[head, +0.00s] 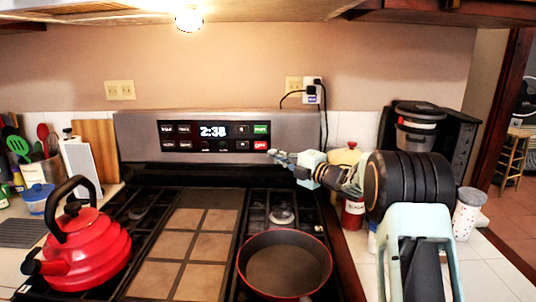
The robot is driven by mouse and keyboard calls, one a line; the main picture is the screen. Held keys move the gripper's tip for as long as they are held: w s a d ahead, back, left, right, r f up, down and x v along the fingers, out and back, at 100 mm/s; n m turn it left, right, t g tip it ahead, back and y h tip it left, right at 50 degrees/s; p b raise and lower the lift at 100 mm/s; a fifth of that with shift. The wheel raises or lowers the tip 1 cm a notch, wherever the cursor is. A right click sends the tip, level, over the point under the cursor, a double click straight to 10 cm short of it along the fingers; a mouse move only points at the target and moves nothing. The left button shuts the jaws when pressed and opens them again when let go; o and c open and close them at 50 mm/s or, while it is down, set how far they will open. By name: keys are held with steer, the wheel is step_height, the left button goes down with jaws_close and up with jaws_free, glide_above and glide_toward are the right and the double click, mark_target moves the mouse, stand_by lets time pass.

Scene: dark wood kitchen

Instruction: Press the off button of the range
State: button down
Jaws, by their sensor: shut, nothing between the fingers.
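The range (140,150) has an upright silver back panel with a black control strip and a clock display (213,131) reading 2:38. At the strip's right end are a green button (261,129) and, below it, a red button (261,145). The labels are too small to read, so I cannot tell which is the off button. My gripper (274,153) is shut and empty, its tip just right of and slightly below the right red button. I cannot tell whether it touches the panel.
A red kettle (90,245) stands on the left burners and a red-rimmed pan (284,268) on the right ones. A griddle (188,240) lies between them. Jars, including a red one (353,213), and a coffee maker (417,125) stand right, near my arm.

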steer(key=v, duration=0.5)
stand_by(0.5)
